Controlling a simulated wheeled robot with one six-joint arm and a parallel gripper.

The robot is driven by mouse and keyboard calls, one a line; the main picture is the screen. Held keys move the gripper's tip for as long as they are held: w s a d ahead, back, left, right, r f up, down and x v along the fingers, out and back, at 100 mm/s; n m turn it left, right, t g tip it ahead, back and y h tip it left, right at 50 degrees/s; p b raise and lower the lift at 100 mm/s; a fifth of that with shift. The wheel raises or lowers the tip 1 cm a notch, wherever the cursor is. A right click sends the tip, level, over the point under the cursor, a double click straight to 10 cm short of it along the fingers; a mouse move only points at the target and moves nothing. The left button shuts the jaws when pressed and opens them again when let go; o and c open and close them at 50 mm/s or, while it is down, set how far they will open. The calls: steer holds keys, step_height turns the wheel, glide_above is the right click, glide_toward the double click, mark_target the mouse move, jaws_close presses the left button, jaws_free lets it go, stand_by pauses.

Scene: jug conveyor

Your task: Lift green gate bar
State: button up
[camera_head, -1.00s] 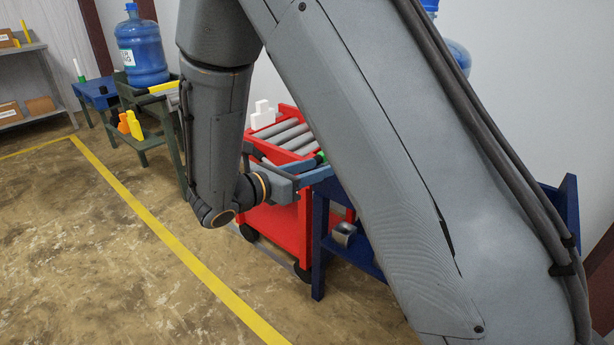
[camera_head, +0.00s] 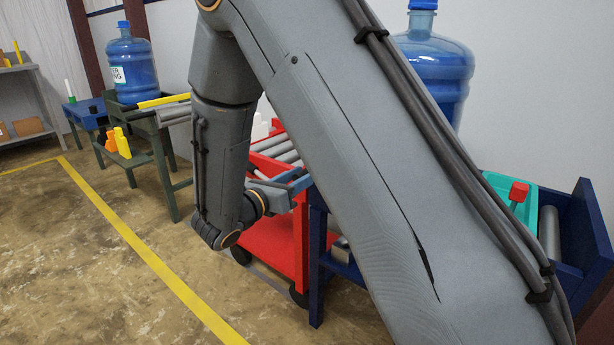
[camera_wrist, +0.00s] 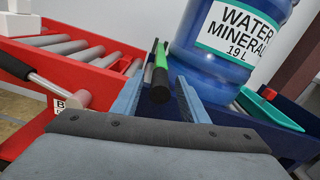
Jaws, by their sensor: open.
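The green gate bar (camera_wrist: 161,74) shows in the wrist view, with a dark end facing the camera, in front of the near edge between the red cart and the blue jug. My gripper (camera_wrist: 160,80) is open, and its two blue-grey fingers stand on either side of the bar in the picture. I cannot tell whether they touch it. In the head view my gripper (camera_head: 292,187) is partly hidden by my arm, beside the red cart and blue stand. The bar is hidden there behind my arm.
A large blue water jug (camera_head: 437,72) stands just right of the bar; it fills the upper right of the wrist view (camera_wrist: 222,62). A red roller cart (camera_head: 283,238) is left of the blue stand (camera_head: 317,262). A teal tray (camera_head: 527,208) lies at right.

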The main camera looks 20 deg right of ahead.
steer(key=shift+x, duration=1.05)
jaws_close()
steer(key=shift+r, duration=0.1)
